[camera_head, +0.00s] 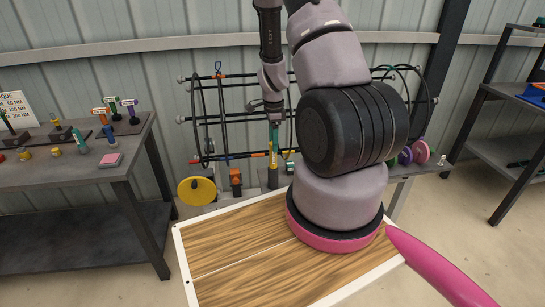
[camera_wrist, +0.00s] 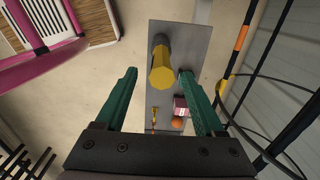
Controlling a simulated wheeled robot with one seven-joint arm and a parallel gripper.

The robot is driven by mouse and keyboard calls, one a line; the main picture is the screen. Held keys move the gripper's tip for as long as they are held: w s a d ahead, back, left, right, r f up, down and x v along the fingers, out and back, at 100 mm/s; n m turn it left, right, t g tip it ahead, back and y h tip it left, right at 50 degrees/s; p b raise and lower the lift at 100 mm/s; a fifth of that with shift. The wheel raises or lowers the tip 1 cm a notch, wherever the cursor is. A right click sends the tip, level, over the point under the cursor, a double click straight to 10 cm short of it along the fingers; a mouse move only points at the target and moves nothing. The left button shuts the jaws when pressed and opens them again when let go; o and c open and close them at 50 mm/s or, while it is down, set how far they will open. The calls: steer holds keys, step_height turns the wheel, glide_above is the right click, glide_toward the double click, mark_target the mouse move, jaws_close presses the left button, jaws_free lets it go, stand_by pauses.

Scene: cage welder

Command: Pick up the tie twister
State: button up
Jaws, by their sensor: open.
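A yellow faceted handle (camera_wrist: 162,68), which looks like the tie twister, stands over a grey bench top in the wrist view. In the head view a slim yellow upright piece (camera_head: 273,157) shows just under my gripper (camera_head: 274,137). My gripper's two green fingers (camera_wrist: 157,76) are open, one on each side of the handle in the wrist picture. I see gaps between the handle and both fingers. I cannot tell how far the handle lies beyond the fingertips. The tool's lower part is hidden in the wrist view.
A round wire cage (camera_head: 212,130) stands close behind my gripper; its bars run along the right in the wrist view. The narrow grey bench (camera_wrist: 190,40) also bears a pink box (camera_wrist: 181,105) and an orange piece (camera_wrist: 178,123). A table (camera_head: 60,172) with small tools stands left.

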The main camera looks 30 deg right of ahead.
mark_target(273, 154)
step_height(273, 154, down, 6)
steer(key=shift+w+f, duration=0.15)
steer(key=shift+f, duration=0.1)
jaws_close()
